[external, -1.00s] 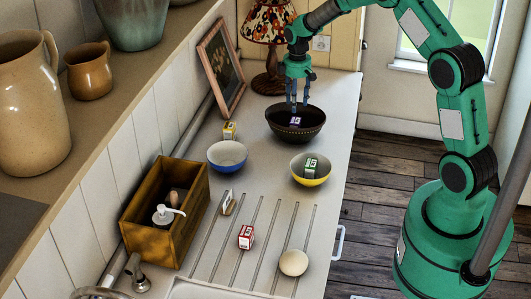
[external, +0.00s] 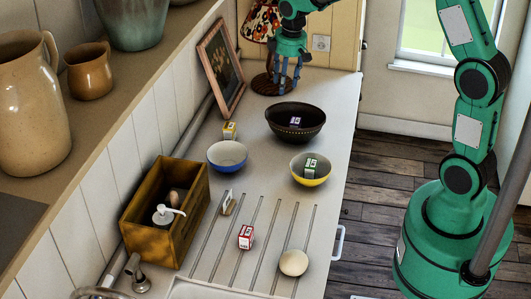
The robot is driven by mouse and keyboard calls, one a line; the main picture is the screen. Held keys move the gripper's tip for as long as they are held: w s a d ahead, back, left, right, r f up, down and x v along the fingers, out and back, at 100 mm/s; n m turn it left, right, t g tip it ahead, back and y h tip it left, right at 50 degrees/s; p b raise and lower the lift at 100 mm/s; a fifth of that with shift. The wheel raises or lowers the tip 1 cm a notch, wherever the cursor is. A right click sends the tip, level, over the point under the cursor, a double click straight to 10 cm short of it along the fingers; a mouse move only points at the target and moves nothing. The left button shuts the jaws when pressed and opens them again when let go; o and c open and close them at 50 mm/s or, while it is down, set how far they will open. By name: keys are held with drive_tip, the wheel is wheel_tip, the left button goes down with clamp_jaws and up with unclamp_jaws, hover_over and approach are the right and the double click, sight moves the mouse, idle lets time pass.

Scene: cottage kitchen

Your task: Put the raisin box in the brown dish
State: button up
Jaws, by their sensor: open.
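The brown dish (external: 280,128) is a dark bowl at the far end of the counter. A small dark purple box (external: 295,122) lies inside it. Other small boxes show: a green one (external: 311,166) in the yellow bowl (external: 322,181), a red one (external: 246,237), a yellow one (external: 229,131) and a white-and-tan one (external: 227,202) on the counter. I cannot read their labels, so which is the raisin box is not certain. My gripper (external: 284,92) is open and empty, above and behind the brown dish, apart from it.
A blue bowl (external: 227,158) stands left of the yellow bowl. A wooden caddy (external: 148,238) with a soap pump is at the left. A round pale object (external: 293,263) lies on the grooved drainer. A picture frame (external: 219,65) and a lamp (external: 262,28) stand at the back.

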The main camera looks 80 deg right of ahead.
drive_tip(key=s+a+r+t, duration=0.1)
drive_tip(key=s+a+r, duration=0.5)
drive_tip(key=a, duration=0.5)
drive_tip(key=s+a+r+t, duration=0.1)
drive_tip(key=s+a+r, duration=0.4)
drive_tip(key=a+r, duration=0.4)
drive_tip(key=s+a+t, duration=0.2)
drive_tip(key=s+a, duration=1.2)
drive_tip(key=s, duration=0.3)
drive_tip(key=shift+r+y, duration=0.2)
drive_tip(key=shift+y, duration=0.2)
drive_tip(key=shift+f, duration=0.1)
wheel_tip(320, 180, down, 11)
drive_tip(key=b, duration=1.1)
drive_tip(key=shift+r, duration=0.2)
